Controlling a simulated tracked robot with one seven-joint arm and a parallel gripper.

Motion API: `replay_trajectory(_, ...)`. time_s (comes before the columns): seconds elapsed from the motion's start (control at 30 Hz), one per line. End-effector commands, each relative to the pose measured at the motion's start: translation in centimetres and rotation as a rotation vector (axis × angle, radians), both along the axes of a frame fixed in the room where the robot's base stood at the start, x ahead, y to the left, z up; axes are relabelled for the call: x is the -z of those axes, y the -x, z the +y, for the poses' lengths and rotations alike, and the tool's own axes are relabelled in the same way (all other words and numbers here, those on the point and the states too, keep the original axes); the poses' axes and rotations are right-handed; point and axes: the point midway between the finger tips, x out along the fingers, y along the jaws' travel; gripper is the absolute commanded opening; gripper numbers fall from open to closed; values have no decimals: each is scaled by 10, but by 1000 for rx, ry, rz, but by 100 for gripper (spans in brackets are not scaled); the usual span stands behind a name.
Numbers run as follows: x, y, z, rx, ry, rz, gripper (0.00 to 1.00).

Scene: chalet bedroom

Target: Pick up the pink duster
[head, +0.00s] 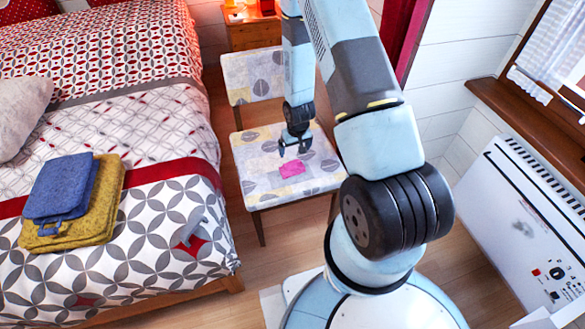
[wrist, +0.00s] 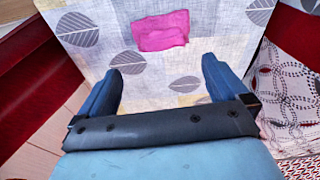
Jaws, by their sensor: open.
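The pink duster (head: 292,169) is a small flat cloth lying on the patterned seat of the chair (head: 255,190) beside the bed. In the wrist view the duster (wrist: 162,30) lies beyond the fingertips, roughly centred between them. My gripper (head: 294,149) is above the seat, just up from the duster in the head view. In the wrist view my gripper (wrist: 168,65) has its two fingers wide apart with nothing between them. It is open and not touching the duster.
The bed (head: 150,215) stands left of the chair, with folded blue and yellow towels (head: 108,205) on it. The chair backrest (head: 252,74) rises behind the seat. A wooden nightstand (head: 250,37) stands farther back. A white heater (head: 520,225) is at the right wall.

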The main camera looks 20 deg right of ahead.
Motion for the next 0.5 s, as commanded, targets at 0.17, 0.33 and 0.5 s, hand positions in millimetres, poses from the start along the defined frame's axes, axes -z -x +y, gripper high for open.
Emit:
replay_trajectory(0.17, 26, -3, 0, 0, 0, 3, 100)
replay_trajectory(0.33, 47, -7, 0, 1, 0, 0, 100)
replay_trajectory(0.5, 57, -9, 0, 1, 0, 0, 100)
